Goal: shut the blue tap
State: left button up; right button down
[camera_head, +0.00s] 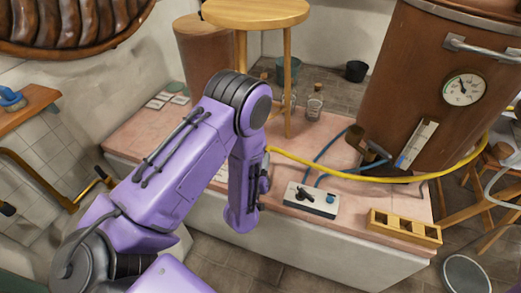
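A white control box (311,201) sits on the pink-topped bench (285,232) near its front edge. It carries a black lever (303,193) at left and a small blue knob (330,199) at right. No fingers of either gripper show.
A brown boiler (392,85) with a dial (463,89) stands behind. A yellow hose (350,176) and blue hoses (326,149) run behind the box. A wooden slotted rack (404,228) is at right. A round wooden stool (256,12) and glass jar (314,104) stand behind.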

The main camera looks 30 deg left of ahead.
pick_arm(q)
jog(key=shift+x, duration=1.95)
grip_shut()
jog(key=shift+d+f+n+y, duration=0.15)
jog(key=shift+n+y, duration=0.15)
jog(key=shift+y, duration=0.2)
jog(key=n+g+y+b, duration=0.3)
jog(key=n+g, duration=0.2)
jog(key=g, duration=0.2)
jog(key=w+n+g+y+b, duration=0.1)
jog(key=n+g+y+b, duration=0.2)
jog(key=g, duration=0.4)
jog(key=w+d+n+g+y+b, duration=0.1)
jog(key=n+g+y+b, duration=0.3)
jog(key=n, duration=0.4)
jog(key=shift+w+g+b, duration=0.15)
jog(key=shift+g+b, duration=0.55)
jog(key=shift+g, duration=0.7)
jog(key=shift+r, duration=0.2)
